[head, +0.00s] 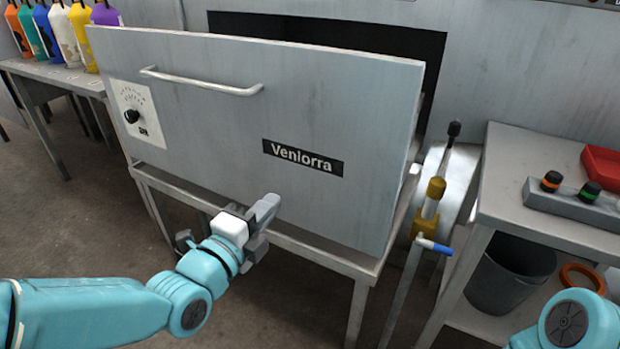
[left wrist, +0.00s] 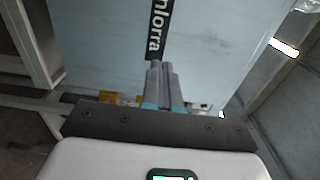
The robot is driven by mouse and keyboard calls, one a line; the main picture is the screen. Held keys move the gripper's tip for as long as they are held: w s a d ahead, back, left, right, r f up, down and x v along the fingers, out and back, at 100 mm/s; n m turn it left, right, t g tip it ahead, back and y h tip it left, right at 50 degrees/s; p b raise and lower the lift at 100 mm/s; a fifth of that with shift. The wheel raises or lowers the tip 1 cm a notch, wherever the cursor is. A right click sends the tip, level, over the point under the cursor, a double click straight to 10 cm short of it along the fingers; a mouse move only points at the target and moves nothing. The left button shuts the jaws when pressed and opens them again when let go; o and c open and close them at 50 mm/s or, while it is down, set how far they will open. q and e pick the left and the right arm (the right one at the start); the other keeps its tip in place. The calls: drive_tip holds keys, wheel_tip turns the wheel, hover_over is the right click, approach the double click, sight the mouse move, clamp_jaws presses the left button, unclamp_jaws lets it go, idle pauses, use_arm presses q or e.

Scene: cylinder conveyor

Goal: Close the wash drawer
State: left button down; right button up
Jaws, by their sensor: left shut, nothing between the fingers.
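The wash drawer (head: 220,120) is a grey metal front with a bar handle (head: 200,84), a dial at its left and a "Venlorra" label. It stands out from the dark opening (head: 340,38) behind it, so it is open. In the left wrist view the drawer front (left wrist: 210,50) fills the upper middle. My left gripper (head: 268,207) is shut and empty, in front of the lower part of the drawer front, below the label. Its closed fingers (left wrist: 163,85) point at the front in the left wrist view. I cannot tell whether they touch it. My right gripper is out of view.
A metal stand (head: 365,265) is under the drawer. A yellow-and-blue lever (head: 432,200) stands at its right. A side table (head: 510,200) holds a red tray (head: 605,165) and a button box; a dark bin (head: 510,275) is below. Coloured bottles (head: 62,35) stand on a table at left.

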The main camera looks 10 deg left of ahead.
sight(315, 160)
use_arm(q)
drive_tip(key=x, duration=0.8)
drive_tip(key=b+x, duration=0.1)
drive_tip(key=x, duration=0.3)
drive_tip(key=shift+w+d+f, duration=0.25)
drive_tip(key=shift+w, duration=0.1)
drive_tip(key=shift+w+d+r, duration=0.1)
drive_tip(key=shift+w+d, duration=0.05)
drive_tip(key=shift+w, duration=0.4)
drive_tip(key=shift+w, duration=0.1)
